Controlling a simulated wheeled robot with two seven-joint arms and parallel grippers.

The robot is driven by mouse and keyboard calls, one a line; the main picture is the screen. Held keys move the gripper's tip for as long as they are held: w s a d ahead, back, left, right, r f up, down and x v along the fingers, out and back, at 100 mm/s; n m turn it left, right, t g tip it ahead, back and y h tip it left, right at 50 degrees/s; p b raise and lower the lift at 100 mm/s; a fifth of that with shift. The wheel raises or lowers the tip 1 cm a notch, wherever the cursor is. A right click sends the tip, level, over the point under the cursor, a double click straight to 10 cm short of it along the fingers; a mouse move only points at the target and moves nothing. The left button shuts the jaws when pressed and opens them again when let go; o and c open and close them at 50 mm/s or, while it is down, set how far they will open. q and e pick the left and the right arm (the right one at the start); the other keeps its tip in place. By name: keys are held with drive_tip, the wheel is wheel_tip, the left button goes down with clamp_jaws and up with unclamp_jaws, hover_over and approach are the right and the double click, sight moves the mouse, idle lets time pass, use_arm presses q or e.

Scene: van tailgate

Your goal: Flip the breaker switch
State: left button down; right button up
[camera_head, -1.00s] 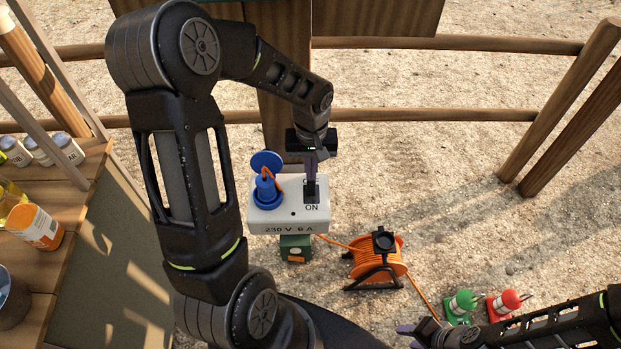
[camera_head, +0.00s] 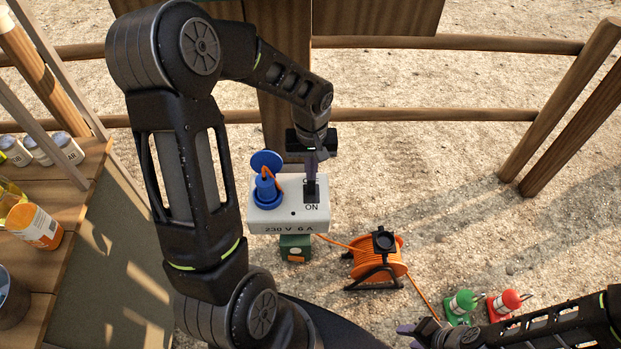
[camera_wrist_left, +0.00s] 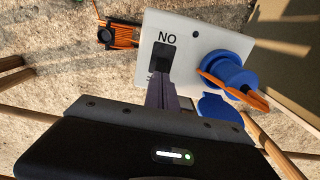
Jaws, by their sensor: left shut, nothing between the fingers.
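The white breaker box (camera_head: 290,218) is marked "230 V 6 A" on its front and stands in the middle of the head view. Its black switch (camera_head: 311,193) sits on the right of the top face, beside the word "ON". My left gripper (camera_head: 311,175) is shut and empty, its fingers pointing down at the switch's far end. In the left wrist view the fingertips (camera_wrist_left: 160,80) overlap the edge of the black switch (camera_wrist_left: 162,55); I cannot tell whether they touch. The fingers partly hide the other label. My right gripper (camera_head: 412,331) is at the bottom; its jaw state is unclear.
A blue plug (camera_head: 266,190) with an orange cable and raised blue lid (camera_head: 266,161) is left of the switch. An orange cable reel (camera_head: 378,262) stands on the gravel. A shelf with jars is at left.

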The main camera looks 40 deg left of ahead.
use_arm(q)
drive_tip(key=shift+f+b, duration=0.6)
drive_tip(key=shift+f, duration=0.15)
drive_tip(key=shift+r, duration=0.15)
drive_tip(key=shift+r+p, duration=2.4)
drive_tip(key=shift+r, duration=1)
